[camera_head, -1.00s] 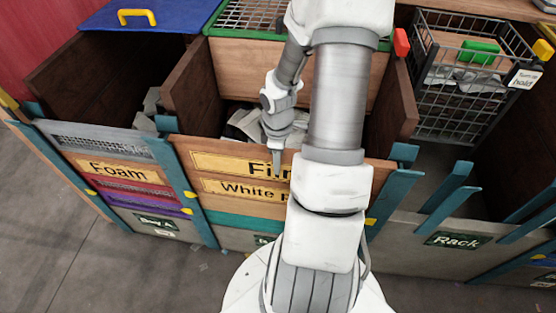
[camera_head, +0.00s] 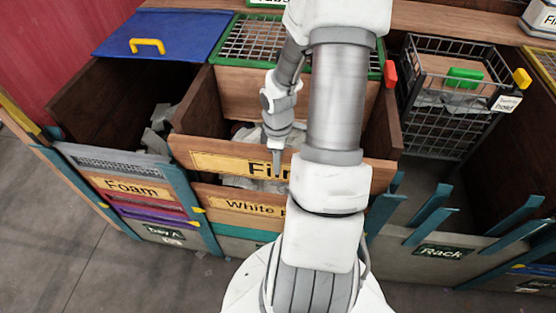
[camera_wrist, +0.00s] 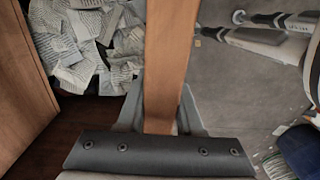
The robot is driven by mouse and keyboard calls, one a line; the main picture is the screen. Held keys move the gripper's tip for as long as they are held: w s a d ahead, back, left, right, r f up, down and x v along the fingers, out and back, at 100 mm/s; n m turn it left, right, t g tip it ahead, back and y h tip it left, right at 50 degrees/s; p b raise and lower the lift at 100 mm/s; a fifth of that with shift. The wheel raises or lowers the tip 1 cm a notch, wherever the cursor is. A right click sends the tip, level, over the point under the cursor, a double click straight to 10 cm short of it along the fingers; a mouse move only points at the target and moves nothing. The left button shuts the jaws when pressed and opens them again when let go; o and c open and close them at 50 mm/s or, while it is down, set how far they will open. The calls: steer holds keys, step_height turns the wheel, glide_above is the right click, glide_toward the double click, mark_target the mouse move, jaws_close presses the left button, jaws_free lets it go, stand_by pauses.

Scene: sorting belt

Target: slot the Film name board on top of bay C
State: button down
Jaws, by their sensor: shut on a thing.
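The Film name board (camera_head: 225,163) is a wooden plank with a yellow label, partly hidden behind my arm. My gripper (camera_head: 277,168) is shut on its top edge and holds it raised above the White paper board (camera_head: 235,205), with a gap showing between them. In the wrist view the Film board (camera_wrist: 172,60) runs edge-on between the two grey fingers of my gripper (camera_wrist: 162,112). I cannot make out which front is bay C; a small sign at the lower right is unreadable.
Teal slotted posts (camera_head: 185,200) flank the middle bay, which holds pale paper scraps (camera_wrist: 85,45). The Foam board (camera_head: 130,187) is on the left bay. A Rack sign (camera_head: 440,252) and a wire basket (camera_head: 450,100) are at right. Grey floor (camera_head: 60,240) lies in front.

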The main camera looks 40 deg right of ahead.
step_height(320, 180, up, 9)
steer(key=p, duration=0.7)
steer(key=shift+f, duration=0.2)
steer(key=shift+a, duration=0.1)
